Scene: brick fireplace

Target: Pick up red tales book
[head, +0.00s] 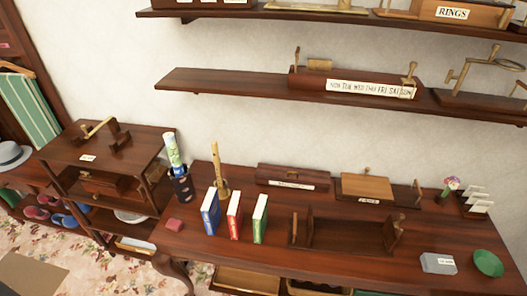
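A red book (234,215) stands upright on the dark wooden table (330,268), left of the table's middle. A blue book (211,212) stands close on its left and a green book (260,218) on its right, with narrow gaps between. The lettering on the spines is too small to read. Neither of my grippers shows in the head view.
An empty wooden book rack (345,235) is right of the books. A small red block (174,225) lies to their left, and a wooden recorder (219,170) stands behind. A grey labelled box (438,263) and green bowl (488,263) sit at the right. Shelves (240,82) hang above.

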